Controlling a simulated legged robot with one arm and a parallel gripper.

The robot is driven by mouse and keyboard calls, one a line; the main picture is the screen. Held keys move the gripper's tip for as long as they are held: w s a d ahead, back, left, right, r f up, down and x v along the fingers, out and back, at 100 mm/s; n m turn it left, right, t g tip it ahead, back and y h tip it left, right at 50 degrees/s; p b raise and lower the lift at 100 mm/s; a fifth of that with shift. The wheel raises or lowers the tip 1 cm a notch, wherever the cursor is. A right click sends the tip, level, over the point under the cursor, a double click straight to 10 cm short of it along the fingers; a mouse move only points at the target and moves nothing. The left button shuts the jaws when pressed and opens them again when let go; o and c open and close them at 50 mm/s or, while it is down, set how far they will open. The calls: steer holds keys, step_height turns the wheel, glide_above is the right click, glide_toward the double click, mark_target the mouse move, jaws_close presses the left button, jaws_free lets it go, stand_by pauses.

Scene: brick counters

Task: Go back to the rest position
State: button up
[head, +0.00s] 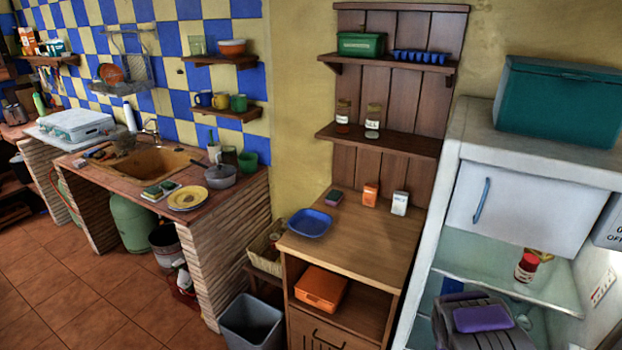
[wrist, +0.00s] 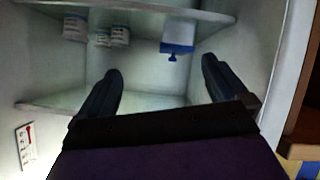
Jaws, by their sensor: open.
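In the head view, my gripper (head: 482,318), with a purple top, is at the lower right, in front of the open lower part of the white fridge (head: 483,122). In the wrist view, its two dark fingers (wrist: 160,66) are spread wide apart with nothing between them. They point into the fridge interior, which appears upside down there. In the head view, a red jar with a white label (head: 526,266) stands on the glass shelf (head: 470,264), above and behind my gripper.
White labelled containers (wrist: 112,35) and a blue-and-white container (wrist: 178,38) show inside the fridge in the wrist view. A wooden cabinet (head: 365,240) stands close left of the fridge. A grey bin (head: 250,325) is on the floor. Open tiled floor (head: 90,300) lies farther left.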

step_height(320, 180, up, 11)
steer(key=a+g, duration=0.2)
steer(key=g, duration=0.1)
steer(key=s+a+r+g+y, duration=0.3)
steer(key=s+a+r, duration=0.5)
steer(key=a+r, duration=0.4)
steer(key=s+a+r+n+g+y, duration=0.1)
steer(key=s+a+r+g, duration=0.1)
steer(key=s+a+r, duration=0.2)
steer(key=s+a+r+n+g+y, duration=0.1)
steer(key=s+a+r, duration=0.3)
steer(key=s+a, duration=0.6)
steer(key=s+a+r+n+g+y, duration=0.1)
steer(key=s+a+r, duration=0.4)
steer(key=s, duration=1.1)
steer(key=shift+a+g+y, duration=0.5)
steer(key=shift+a+g, duration=0.4)
steer(key=shift+a, duration=0.35)
